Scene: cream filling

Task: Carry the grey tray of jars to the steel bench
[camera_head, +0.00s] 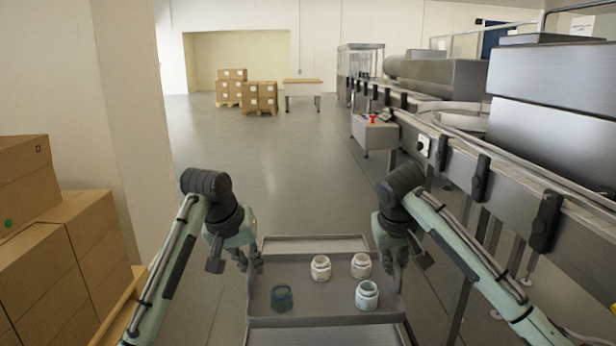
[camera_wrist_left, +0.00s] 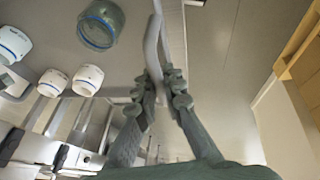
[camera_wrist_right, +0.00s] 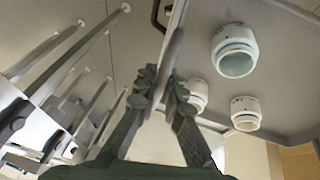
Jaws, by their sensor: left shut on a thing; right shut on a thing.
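The grey tray (camera_head: 335,318) is in front of me in the head view, upright and roughly level. On it stand three white jars (camera_head: 320,268) (camera_head: 361,265) (camera_head: 367,295) and one dark grey-green jar (camera_head: 282,297) at the near left. My left gripper (camera_head: 250,262) is shut on the tray's left rim, seen close in the left wrist view (camera_wrist_left: 158,75). My right gripper (camera_head: 396,262) is shut on the right rim, seen close in the right wrist view (camera_wrist_right: 168,75). I cannot pick out the steel bench for certain.
A steel conveyor line (camera_head: 470,165) with legs and black brackets runs along the right. Stacked cartons (camera_head: 65,245) stand close on the left beside a wall corner. Grey floor (camera_head: 270,170) is clear ahead. Far back are more cartons (camera_head: 260,95) and a wood-topped table (camera_head: 303,90).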

